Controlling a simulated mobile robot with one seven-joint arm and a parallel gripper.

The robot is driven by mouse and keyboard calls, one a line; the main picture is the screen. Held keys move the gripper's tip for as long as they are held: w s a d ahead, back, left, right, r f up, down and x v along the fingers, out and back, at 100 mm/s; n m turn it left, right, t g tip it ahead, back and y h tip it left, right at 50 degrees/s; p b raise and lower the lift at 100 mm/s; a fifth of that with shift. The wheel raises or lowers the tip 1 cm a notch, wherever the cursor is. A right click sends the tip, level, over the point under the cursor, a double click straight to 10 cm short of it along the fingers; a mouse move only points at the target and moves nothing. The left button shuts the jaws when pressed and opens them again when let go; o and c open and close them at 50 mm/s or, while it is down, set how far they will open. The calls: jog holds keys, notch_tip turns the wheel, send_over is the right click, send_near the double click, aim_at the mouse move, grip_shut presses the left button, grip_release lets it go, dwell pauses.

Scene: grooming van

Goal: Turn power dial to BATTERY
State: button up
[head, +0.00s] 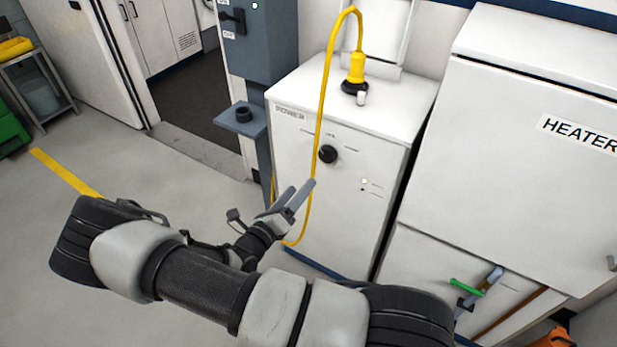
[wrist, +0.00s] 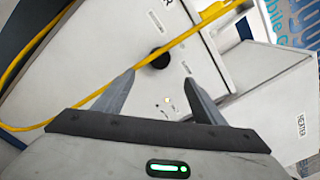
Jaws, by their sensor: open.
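The power dial (head: 328,154) is a round black knob on the front of the white power cabinet (head: 300,200), which is lettered POWER. Small labels around the dial are too small to read in the head view. My gripper (head: 300,192) is in front of the cabinet, below and left of the dial, apart from it. Its two grey fingers are open with nothing between them. In the wrist view the dial (wrist: 159,57) shows beyond the gap between the fingertips (wrist: 168,80), and the yellow cable passes in front of part of it.
A yellow cable (head: 320,100) loops from a yellow plug (head: 356,68) on the cabinet top down across its front, close to the dial and my gripper. A white HEATER cabinet (head: 530,120) stands right. A grey post with a small shelf (head: 240,122) is left.

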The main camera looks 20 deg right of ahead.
jog(key=shift+v, duration=1.5)
jog(key=shift+r, duration=0.1)
jog(key=s+d+r+m+g+y+p, duration=0.25)
jog(key=s+r+m+g, duration=0.35)
jog(key=r+m, duration=0.35)
jog(key=s+d+r+m+g+y+p, duration=0.1)
jog(key=s+r+m+g+y, duration=0.2)
jog(key=s+r+m+g, duration=0.45)
jog(key=s+a+r+m+t+y+p, duration=0.1)
jog(key=s+a+r+m+t+y, duration=0.1)
jog(key=r+m, duration=0.4)
jog(key=s+a+r+m+t+y+p, duration=0.1)
jog(key=s+a+r+m+t+y, duration=0.1)
jog(key=r+m, duration=0.4)
jog(key=s+a+r+m+t+y+p, duration=0.2)
jog(key=s+r+m+t+y, duration=0.1)
jog(key=r, duration=0.7)
jog(key=m+t+y, duration=0.1)
jog(key=m, duration=0.1)
jog(key=shift+s+a+m+y, duration=0.2)
jog(key=shift+a+m+y, duration=0.05)
jog(key=shift+m+y, duration=0.15)
jog(key=shift+r, duration=0.15)
